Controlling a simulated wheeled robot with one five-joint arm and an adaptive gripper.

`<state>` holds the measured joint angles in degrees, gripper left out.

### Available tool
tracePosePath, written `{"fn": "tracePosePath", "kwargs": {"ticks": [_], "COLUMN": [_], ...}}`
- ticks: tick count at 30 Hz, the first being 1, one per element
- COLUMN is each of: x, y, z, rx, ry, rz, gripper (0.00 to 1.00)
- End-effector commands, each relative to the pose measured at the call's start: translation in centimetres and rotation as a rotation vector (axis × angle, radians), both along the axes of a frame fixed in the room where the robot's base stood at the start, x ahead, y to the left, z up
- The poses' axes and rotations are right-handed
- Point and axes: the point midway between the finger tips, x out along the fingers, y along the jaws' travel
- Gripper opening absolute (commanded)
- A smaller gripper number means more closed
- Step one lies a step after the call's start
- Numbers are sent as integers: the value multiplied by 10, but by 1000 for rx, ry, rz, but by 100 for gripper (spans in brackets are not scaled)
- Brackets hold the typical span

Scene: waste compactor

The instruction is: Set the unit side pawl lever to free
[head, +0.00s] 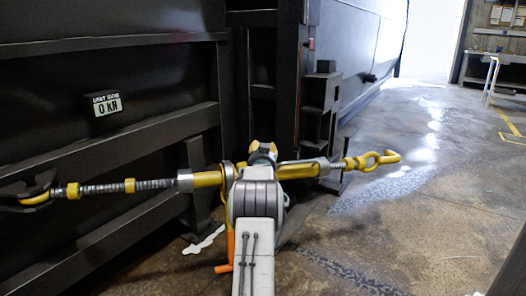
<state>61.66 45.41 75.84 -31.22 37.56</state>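My arm rises from the bottom centre and covers the middle of the turnbuckle. My gripper (262,150) is at the arm's far end, by the turnbuckle's middle. Its fingers are small and partly hidden, so I cannot tell whether they are open or touching anything. I cannot make out the pawl lever or its position.
A dark ribbed steel wall (150,75) stands on the left, with a small display (105,103) reading 0 kN. A dark stepped bracket (320,105) stands behind the turnbuckle. The concrete floor (430,220) at right is open. A workbench (495,70) is far back right.

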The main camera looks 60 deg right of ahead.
Motion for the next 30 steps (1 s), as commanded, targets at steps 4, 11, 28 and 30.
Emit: {"fn": "tracePosePath", "kwargs": {"ticks": [4,11,28,30], "x": [2,2,2,2], "y": [-3,-4,-4,-4], "z": [0,0,0,0], "rx": [-1,0,0,0], "ry": [0,0,0,0], "rz": [-1,0,0,0], "gripper": [36,36,1,0]}}
